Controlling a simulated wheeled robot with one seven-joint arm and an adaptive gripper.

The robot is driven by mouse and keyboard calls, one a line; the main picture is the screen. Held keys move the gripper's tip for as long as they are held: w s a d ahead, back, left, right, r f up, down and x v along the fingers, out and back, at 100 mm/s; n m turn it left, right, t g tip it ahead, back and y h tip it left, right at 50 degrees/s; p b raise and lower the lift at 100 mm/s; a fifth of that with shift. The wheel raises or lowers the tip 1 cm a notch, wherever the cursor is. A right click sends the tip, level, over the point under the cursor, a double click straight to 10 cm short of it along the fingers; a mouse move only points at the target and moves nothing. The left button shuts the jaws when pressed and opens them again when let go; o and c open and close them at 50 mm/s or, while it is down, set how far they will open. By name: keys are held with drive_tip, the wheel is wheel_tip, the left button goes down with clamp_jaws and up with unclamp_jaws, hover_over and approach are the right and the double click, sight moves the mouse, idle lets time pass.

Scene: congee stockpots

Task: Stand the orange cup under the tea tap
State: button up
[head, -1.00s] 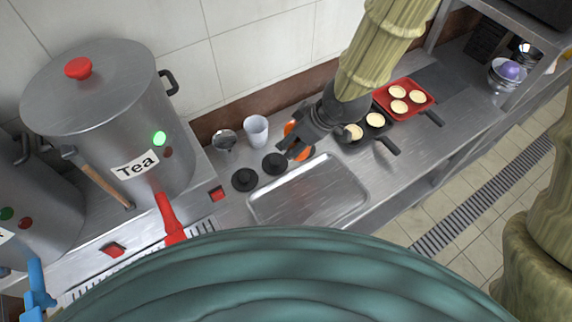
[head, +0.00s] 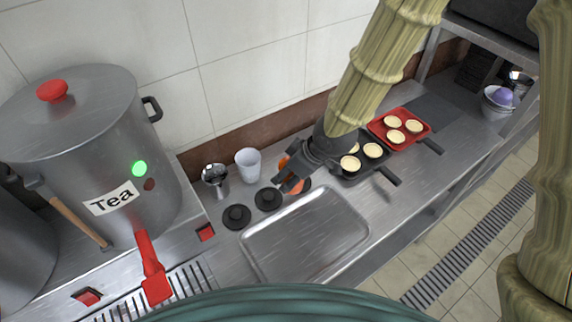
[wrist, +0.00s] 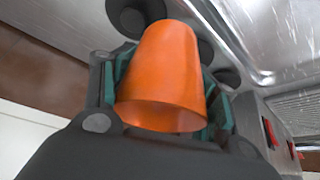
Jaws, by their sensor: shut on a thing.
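The orange cup (wrist: 165,75) is between the two fingers of my gripper (wrist: 168,95) in the wrist view, with a finger pad against each side. In the head view my gripper (head: 291,180) hides most of the orange cup (head: 284,161); only slivers of orange show. It is over the counter behind the steel tray, and I cannot tell whether the cup touches the counter. The tea pot (head: 90,150) is a large steel stockpot labelled "Tea" at the left. Its red tea tap (head: 150,268) points down over a slotted drip grate (head: 190,290).
A white cup (head: 248,164) and a metal container (head: 216,180) stand left of my gripper. Black round lids (head: 237,217) and a steel tray (head: 305,235) lie in front. Dark and red trays (head: 381,128) of small tarts are to the right.

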drive_tip(key=w+p, duration=0.1)
drive_tip(key=w, duration=0.3)
drive_tip(key=w+p, duration=0.1)
drive_tip(key=w, duration=0.3)
drive_tip(key=w+f+p, duration=0.1)
drive_tip(key=w+p, duration=0.1)
drive_tip(key=w, duration=0.2)
drive_tip(key=shift+w+f, duration=0.1)
drive_tip(key=shift+w, duration=0.05)
drive_tip(key=shift+f+p, duration=0.95)
drive_tip(key=shift+f, duration=0.85)
drive_tip(key=o, duration=1.8)
drive_tip(key=shift+a, duration=0.1)
drive_tip(key=shift+c, duration=0.2)
drive_tip(key=shift+r, duration=0.1)
